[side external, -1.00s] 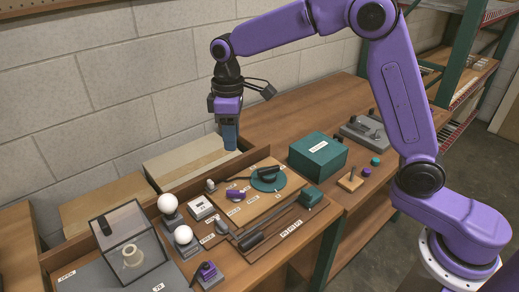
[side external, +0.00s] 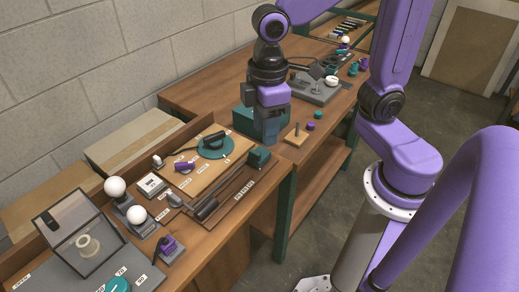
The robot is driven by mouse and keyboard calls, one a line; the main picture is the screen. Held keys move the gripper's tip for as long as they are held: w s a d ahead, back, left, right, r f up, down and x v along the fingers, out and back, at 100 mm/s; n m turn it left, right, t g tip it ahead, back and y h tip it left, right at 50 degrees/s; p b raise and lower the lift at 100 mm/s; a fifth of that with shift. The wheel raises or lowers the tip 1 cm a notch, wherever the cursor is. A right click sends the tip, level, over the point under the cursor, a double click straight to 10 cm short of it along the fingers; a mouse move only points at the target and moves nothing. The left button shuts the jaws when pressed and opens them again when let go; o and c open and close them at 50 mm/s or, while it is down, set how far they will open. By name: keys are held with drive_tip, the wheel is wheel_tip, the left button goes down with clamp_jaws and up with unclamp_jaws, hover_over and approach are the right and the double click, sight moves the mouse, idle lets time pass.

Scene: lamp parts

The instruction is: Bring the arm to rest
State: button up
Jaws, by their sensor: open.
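A clear-lidded box (side external: 84,247) with a pale spool stands at the left. A wooden block with a peg (side external: 297,136) and small purple and teal caps (side external: 311,126) lie right of my gripper. A grey fixture (side external: 316,88) is behind. A block wall (side external: 80,90) runs along the back.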

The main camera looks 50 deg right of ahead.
drive_tip(key=s+d+f+n, duration=0.1)
drive_tip(key=s+d+f, duration=0.1)
drive_tip(key=s+d, duration=0.5)
drive_tip(key=s, duration=0.4)
drive_tip(key=shift+f, duration=0.15)
idle(0.3)
